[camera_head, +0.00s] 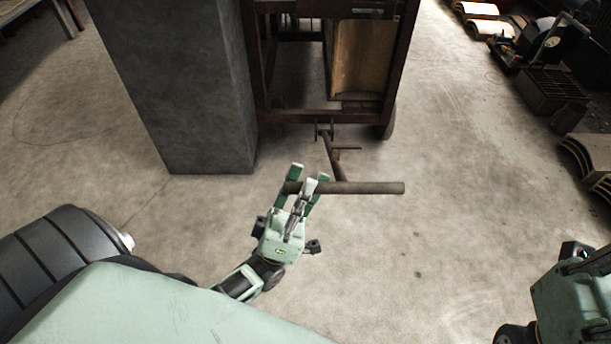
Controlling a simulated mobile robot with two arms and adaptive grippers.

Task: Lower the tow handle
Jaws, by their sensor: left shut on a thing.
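The tow handle is a dark bar with a crosswise grip (372,188), joined by a slanted shaft (334,160) to the front of a rusty metal cart (300,116). My left gripper (306,183) is shut on the left part of the crosswise grip, its fingers around the bar. The right end of the grip sticks out free. How high the handle is above the floor is hard to tell. Part of my right arm shows at the lower right edge, but its fingertips are not in view.
A grey square pillar (180,85) stands left of the cart, close to my left arm. Curved wooden pieces (590,160) and dark machinery (545,60) line the right side. The concrete floor (440,240) is clear right of the handle.

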